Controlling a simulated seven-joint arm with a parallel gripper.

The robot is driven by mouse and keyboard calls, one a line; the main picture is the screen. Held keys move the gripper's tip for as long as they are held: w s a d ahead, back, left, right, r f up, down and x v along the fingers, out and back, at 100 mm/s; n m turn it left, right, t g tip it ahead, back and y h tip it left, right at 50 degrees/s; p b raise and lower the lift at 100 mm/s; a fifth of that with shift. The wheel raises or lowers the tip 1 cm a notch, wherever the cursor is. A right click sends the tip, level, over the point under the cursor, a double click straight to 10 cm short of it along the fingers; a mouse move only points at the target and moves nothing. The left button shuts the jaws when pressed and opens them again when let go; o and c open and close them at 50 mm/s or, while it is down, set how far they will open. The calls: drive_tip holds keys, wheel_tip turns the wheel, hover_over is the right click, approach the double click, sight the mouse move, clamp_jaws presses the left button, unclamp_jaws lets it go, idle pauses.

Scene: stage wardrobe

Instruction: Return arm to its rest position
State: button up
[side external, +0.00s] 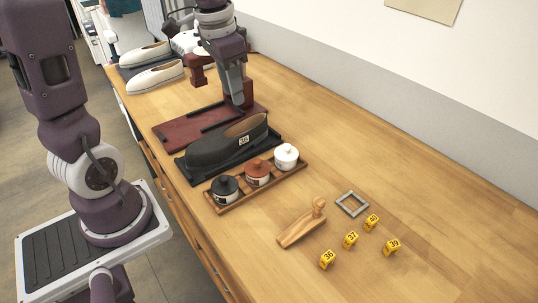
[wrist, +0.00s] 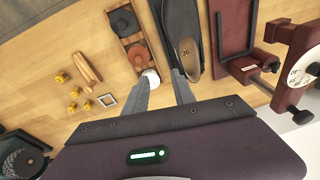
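My gripper (side external: 238,96) hangs over the far part of the wooden workbench, behind the dark shoe and close to the dark red frame. In the wrist view my gripper (wrist: 166,76) shows two grey fingers spread apart, with nothing held between them. The dark shoe (side external: 222,146) rests on a black tray and carries a small number label. It also shows beyond the fingertips in the wrist view (wrist: 181,25). The exact height of my gripper above the bench is hard to tell.
A wooden tray (side external: 229,204) holds black, brown and white jars. A wooden-handled tool (side external: 302,226), a grey square frame (side external: 352,204) and several yellow number tags (side external: 351,240) lie at right. White shoes (side external: 155,76) stand at the far left.

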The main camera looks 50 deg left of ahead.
drive_tip(key=s+d+r+n+t, duration=0.1)
drive_tip(key=s+d+r+t, duration=0.2)
drive_tip(key=s+d, duration=0.8)
drive_tip(key=s+r, duration=0.1)
drive_tip(key=s, duration=0.3)
drive_tip(key=shift+s+d+t+h, duration=0.3)
drive_tip(key=shift+t, duration=0.1)
